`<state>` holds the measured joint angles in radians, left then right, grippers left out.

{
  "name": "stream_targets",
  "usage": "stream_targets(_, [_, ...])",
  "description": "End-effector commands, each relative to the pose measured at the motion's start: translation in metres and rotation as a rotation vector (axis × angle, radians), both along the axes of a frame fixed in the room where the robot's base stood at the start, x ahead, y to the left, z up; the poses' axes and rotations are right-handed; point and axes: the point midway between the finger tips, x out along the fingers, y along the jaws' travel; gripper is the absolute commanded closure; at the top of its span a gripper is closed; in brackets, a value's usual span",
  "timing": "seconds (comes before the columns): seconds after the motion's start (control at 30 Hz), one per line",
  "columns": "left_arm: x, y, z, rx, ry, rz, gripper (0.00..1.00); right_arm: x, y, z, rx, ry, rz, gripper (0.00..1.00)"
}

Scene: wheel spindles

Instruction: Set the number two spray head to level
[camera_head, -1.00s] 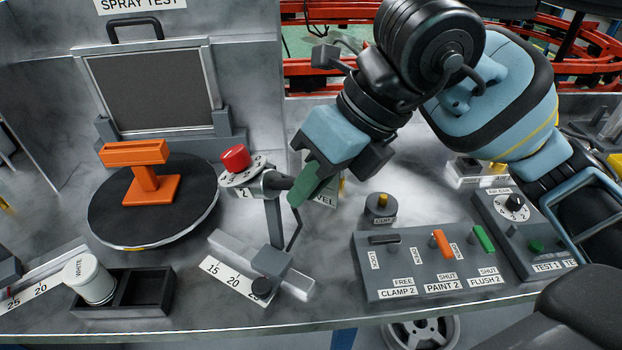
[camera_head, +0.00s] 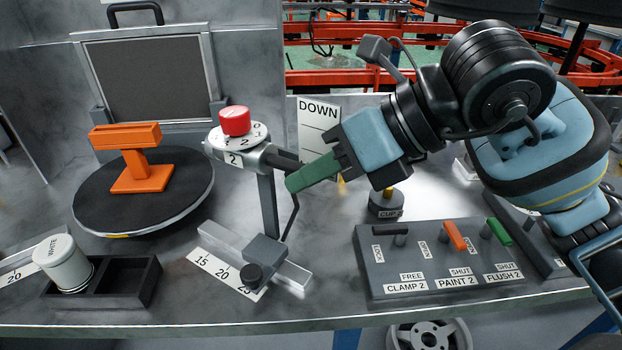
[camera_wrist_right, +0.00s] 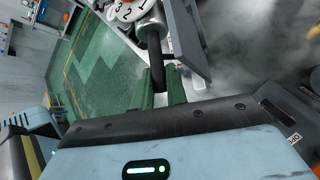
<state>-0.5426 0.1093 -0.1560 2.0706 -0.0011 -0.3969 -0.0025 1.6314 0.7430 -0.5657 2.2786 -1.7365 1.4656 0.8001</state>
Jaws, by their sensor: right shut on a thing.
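The number two spray head (camera_head: 240,153) is a grey barrel with a "2" label, a white dial and a red knob (camera_head: 235,121), on a grey post. Its dark rear end reaches right, slightly downward in the head view. My right gripper (camera_head: 305,176) has green fingers, shut on that dark rear handle; in the right wrist view the handle (camera_wrist_right: 157,72) lies between the fingers. A white scale plate (camera_head: 318,118) behind reads "DOWN" at its top; its lower part is hidden by my gripper. My left gripper is not in view.
An orange part (camera_head: 139,170) stands on a black turntable (camera_head: 90,207) at left. A white cup (camera_head: 64,264) sits in a black tray (camera_head: 128,290). A slide rail (camera_head: 290,273) lies below the spray head. A lever panel (camera_head: 440,265) is at front right.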

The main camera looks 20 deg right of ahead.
Motion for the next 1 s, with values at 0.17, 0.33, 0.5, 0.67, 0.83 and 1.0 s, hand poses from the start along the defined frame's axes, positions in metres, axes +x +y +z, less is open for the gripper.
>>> stream_targets(0.17, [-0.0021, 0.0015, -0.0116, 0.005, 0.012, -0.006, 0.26, 0.0001, -0.0002, -0.0077, 0.029, -0.033, 0.000, 1.00])
stream_targets(0.33, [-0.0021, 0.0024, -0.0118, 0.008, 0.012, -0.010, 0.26, -0.0001, -0.0002, -0.0063, 0.032, -0.042, -0.001, 1.00])
stream_targets(0.5, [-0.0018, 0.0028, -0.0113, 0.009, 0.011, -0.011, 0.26, -0.0002, 0.0000, -0.0063, 0.031, -0.041, 0.000, 1.00])
stream_targets(0.67, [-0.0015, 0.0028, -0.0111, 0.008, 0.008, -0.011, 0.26, -0.0002, -0.0001, -0.0061, 0.031, -0.041, 0.000, 0.77])
stream_targets(0.83, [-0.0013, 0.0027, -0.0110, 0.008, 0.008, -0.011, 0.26, -0.0001, -0.0001, -0.0056, 0.032, -0.042, -0.001, 0.77])
stream_targets(1.0, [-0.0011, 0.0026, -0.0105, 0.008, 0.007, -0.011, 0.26, -0.0039, -0.0068, 0.0006, 0.032, -0.043, -0.002, 0.77])
